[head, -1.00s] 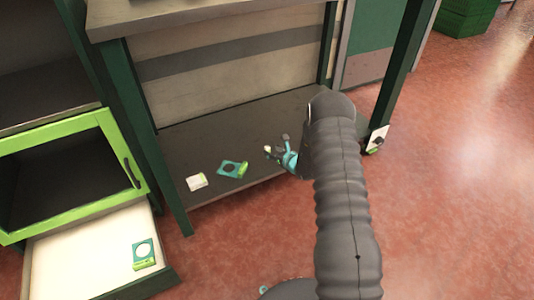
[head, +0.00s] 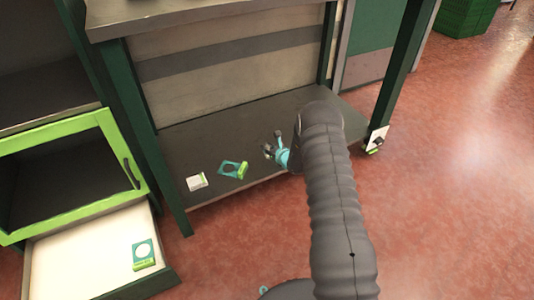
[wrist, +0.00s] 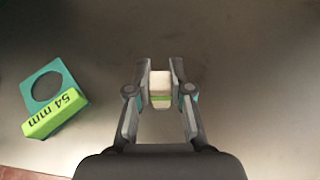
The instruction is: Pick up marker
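A small white block with a green band, which I take as the marker (wrist: 160,87), sits between the fingertips of my gripper (wrist: 161,80) in the wrist view. Both finger pads appear to touch its sides. In the head view my gripper (head: 275,148) is over the dark lower shelf, at the end of my arm. The marker cannot be made out clearly there. I cannot tell how far it is above the shelf.
A teal ring plate with a green "54 mm" label (wrist: 52,98) lies left of my gripper; the head view shows it too (head: 233,169). A white-and-green piece (head: 197,182) lies further left on the shelf (head: 205,135).

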